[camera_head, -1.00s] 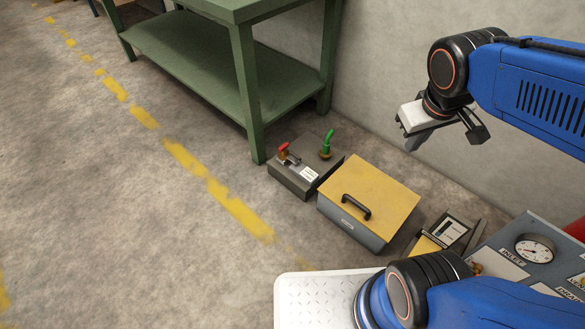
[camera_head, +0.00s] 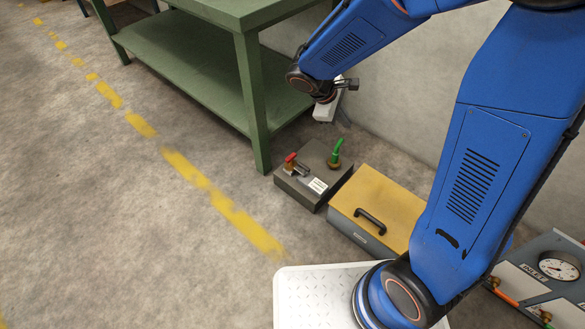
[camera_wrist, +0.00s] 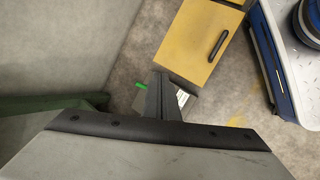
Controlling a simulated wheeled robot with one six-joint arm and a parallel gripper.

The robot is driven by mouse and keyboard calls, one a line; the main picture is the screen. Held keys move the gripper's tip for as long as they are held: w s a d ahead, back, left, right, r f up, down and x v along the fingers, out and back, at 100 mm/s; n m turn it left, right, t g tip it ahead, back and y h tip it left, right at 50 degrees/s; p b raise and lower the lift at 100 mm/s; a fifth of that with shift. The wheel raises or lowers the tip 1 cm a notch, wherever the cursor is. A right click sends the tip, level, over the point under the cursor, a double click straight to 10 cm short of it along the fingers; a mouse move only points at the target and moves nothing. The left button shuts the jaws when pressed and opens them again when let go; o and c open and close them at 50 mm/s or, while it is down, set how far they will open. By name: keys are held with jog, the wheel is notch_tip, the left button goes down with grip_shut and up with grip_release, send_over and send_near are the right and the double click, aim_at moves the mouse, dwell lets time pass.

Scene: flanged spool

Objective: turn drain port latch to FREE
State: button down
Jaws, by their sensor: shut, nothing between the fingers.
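A grey panel (camera_head: 530,268) with a round gauge (camera_head: 558,268) and an INLET label stands at the lower right of the head view, cut off by the frame edge. My gripper (camera_head: 345,121) is near the wall, above and behind the dark box, far from the panel. In the wrist view, its fingers (camera_wrist: 160,78) are shut and empty, overlapping the dark box in the picture.
A dark box (camera_head: 314,178) with a red-knobbed lever and a green lever sits on the floor. A yellow-lidded case (camera_head: 395,205) with a black handle stands beside it. A green workbench (camera_head: 255,90) is close to my gripper. The floor at left is clear.

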jog(key=w+a+f+n+t+h, duration=0.1)
jog(key=w+a+f+n, duration=0.25)
jog(key=a+f, duration=0.35)
jog(key=w+a+f+n+t+h, duration=0.1)
jog(key=w+a+f+n, duration=0.1)
jog(key=a+f+n, duration=0.5)
jog(key=n+t+y, duration=0.1)
jog(key=n+t, duration=0.2)
jog(key=n, duration=0.1)
send_near(303, 170)
jog(key=s+a+r, duration=0.2)
jog(key=s+a, duration=0.1)
jog(key=a, duration=0.4)
jog(key=w+d+r+x, duration=0.1)
jog(key=r+x, duration=0.1)
jog(key=x, duration=1)
jog(key=shift+w, duration=0.35)
jog(key=shift+d, duration=0.1)
jog(key=shift+w, duration=0.1)
